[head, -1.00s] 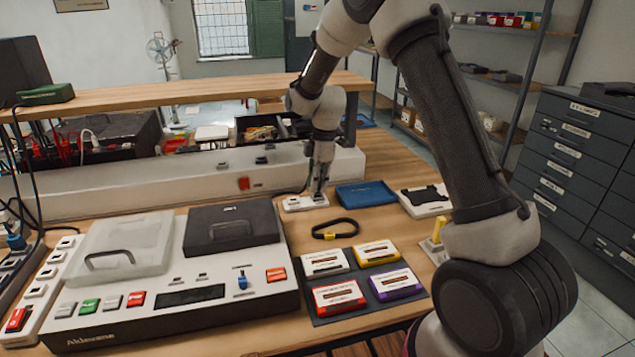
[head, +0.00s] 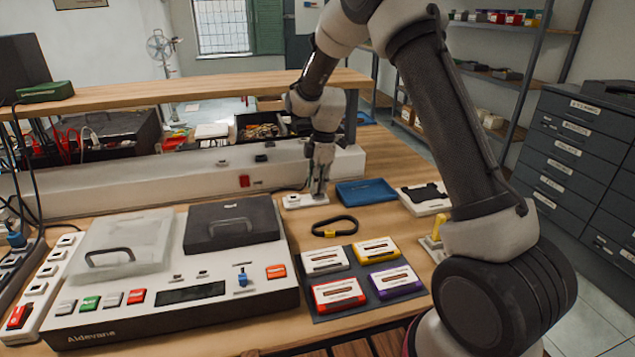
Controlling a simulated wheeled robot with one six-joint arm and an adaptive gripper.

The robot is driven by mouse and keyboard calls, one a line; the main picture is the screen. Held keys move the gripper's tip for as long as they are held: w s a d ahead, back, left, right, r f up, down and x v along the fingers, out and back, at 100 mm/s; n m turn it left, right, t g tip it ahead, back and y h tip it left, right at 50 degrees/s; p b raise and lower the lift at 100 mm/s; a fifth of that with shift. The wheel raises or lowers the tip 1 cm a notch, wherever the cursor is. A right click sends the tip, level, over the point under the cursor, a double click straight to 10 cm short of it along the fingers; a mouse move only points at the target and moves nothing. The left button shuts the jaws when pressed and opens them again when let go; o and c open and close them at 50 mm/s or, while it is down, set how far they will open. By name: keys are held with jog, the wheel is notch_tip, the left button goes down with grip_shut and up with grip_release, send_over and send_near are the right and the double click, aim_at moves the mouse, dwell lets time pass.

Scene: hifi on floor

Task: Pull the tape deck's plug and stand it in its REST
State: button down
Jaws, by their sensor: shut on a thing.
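My gripper (head: 319,190) points down at the back of the bench, at a small white block (head: 294,202) beside the white wall trunking. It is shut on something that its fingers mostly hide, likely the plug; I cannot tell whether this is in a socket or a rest. A dark cable runs to the left from there. The tape deck (head: 180,275) stands at the front left, with a clear lid and a dark lid, both down. No label reading REST is legible.
A dark mat (head: 372,309) with several coloured cassettes lies right of the deck. A black strap loop (head: 335,226), a blue tray (head: 366,192) and a white tray (head: 424,201) lie near my gripper. A white socket strip (head: 45,280) runs along the left. A raised shelf (head: 190,93) spans behind.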

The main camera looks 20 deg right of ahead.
jog(key=shift+f, duration=0.35)
dwell(0.3)
jog(key=c, duration=1.3)
grip_release()
notch_tip(320, 180, up, 17)
jog(key=d, duration=0.1)
jog(key=shift+d, duration=0.25)
